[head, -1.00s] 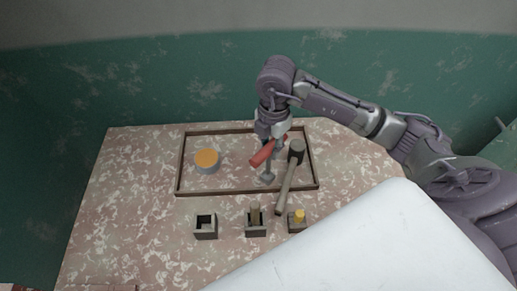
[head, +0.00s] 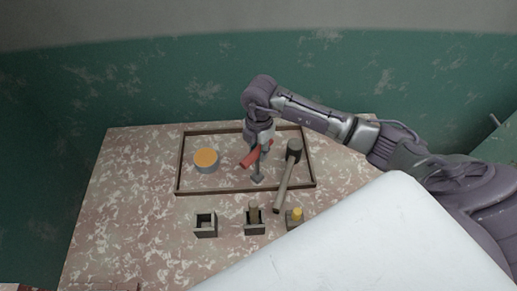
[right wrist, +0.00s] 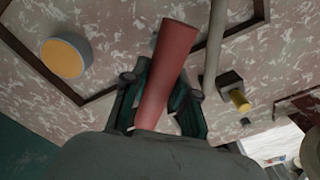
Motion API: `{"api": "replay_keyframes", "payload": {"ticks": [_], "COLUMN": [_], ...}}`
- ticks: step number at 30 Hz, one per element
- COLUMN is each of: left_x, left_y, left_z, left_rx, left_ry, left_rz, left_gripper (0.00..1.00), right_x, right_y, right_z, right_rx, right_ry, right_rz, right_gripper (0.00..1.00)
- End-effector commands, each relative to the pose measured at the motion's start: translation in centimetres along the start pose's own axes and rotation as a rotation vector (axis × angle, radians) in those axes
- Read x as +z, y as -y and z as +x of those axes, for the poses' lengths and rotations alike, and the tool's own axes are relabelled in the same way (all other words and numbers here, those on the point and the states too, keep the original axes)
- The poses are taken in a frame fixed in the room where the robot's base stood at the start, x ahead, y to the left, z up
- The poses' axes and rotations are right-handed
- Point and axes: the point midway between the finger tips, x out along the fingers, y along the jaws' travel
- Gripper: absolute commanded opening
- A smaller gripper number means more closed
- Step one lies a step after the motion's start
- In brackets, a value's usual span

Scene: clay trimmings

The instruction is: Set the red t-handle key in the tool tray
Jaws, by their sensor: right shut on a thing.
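The red t-handle key (head: 248,157) has a thick red handle and a grey shaft that points down to a wider grey end. My right gripper (head: 262,146) is shut on the red handle, and the key is over the inside of the tool tray. In the right wrist view the handle (right wrist: 166,70) lies tilted between the two dark fingers (right wrist: 160,100); the shaft is hidden there. The tool tray (head: 222,192) is a shallow frame with a dark rim. I cannot tell whether the key's lower end touches the tray floor. My left gripper is out of view.
A round grey tin with an orange top (head: 206,157) stands in the tray's left part. A mallet (head: 284,188) lies at the right, its handle across the front rim. In front stand an open empty block (head: 205,231), one with a brown peg (head: 254,229) and one with a yellow peg (head: 297,214).

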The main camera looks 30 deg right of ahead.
Motion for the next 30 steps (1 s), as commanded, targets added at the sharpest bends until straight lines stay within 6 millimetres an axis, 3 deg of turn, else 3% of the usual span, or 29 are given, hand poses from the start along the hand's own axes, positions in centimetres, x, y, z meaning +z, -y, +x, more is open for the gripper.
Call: {"api": "replay_keyframes", "payload": {"ticks": [1,2,6,14,19,30], "left_x": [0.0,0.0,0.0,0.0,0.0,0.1], "left_y": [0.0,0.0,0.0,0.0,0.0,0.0], "left_z": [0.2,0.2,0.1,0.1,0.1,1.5], "left_rx": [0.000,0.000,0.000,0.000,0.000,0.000], "left_ry": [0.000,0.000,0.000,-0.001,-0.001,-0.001], "left_rz": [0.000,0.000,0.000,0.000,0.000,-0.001], "left_gripper": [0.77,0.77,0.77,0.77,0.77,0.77], "right_x": [0.0,0.0,0.0,0.0,0.0,0.0], "right_y": [0.0,0.0,0.0,0.0,-0.1,-0.1], "right_z": [0.3,0.2,0.2,0.1,-0.9,-8.5], "right_rx": [0.000,0.000,-0.001,-0.001,0.003,0.005], "right_ry": [0.000,0.000,0.000,0.000,0.000,0.000], "right_rz": [0.000,0.000,0.000,0.001,0.001,0.000], "right_gripper": [0.00,0.31,0.52,0.52,0.52,0.52]}}
